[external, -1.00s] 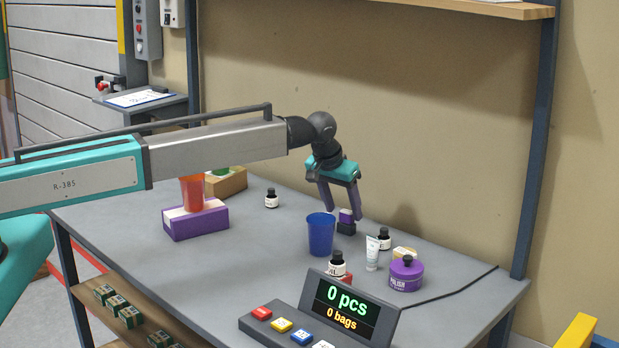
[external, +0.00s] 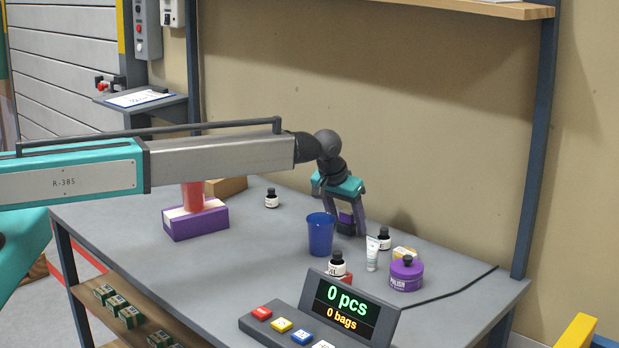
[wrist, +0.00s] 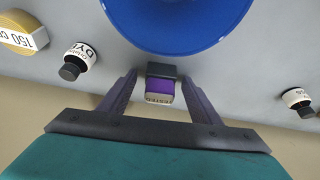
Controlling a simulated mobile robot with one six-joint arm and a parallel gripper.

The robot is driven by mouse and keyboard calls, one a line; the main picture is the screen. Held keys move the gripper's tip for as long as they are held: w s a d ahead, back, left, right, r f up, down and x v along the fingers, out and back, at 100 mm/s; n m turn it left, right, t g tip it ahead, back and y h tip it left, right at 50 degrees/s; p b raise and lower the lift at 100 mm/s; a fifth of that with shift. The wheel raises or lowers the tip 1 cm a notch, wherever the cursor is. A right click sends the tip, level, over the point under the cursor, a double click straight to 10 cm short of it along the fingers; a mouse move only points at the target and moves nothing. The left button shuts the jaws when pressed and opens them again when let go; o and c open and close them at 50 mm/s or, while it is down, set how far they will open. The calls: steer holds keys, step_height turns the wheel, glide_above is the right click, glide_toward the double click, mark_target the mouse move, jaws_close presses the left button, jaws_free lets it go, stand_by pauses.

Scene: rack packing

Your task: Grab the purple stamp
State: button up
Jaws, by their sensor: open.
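The purple stamp (external: 346,219) stands on a dark base on the grey table, just behind the blue cup (external: 321,235). My gripper (external: 345,228) is open and lowered around the stamp, with one finger on each side. In the wrist view the purple stamp (wrist: 160,86) with its dark block lies between the tips of my open gripper (wrist: 160,85). Gaps show between the stamp and both fingers. The rim of the blue cup (wrist: 180,45) is close beyond the fingertips.
A dark dropper bottle (external: 384,240), a white tube (external: 372,255) and a purple polish jar (external: 406,275) stand to the right. Another bottle (external: 337,264) is in front of the cup. A purple box (external: 196,222) is at the left. Table between box and cup is clear.

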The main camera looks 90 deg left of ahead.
mark_target(347, 211)
steer(key=c, duration=1.1)
steer(key=shift+r, duration=0.15)
steer(key=shift+c, duration=0.2)
steer(key=shift+r+b, duration=1.55)
steer(key=shift+r, duration=3.35)
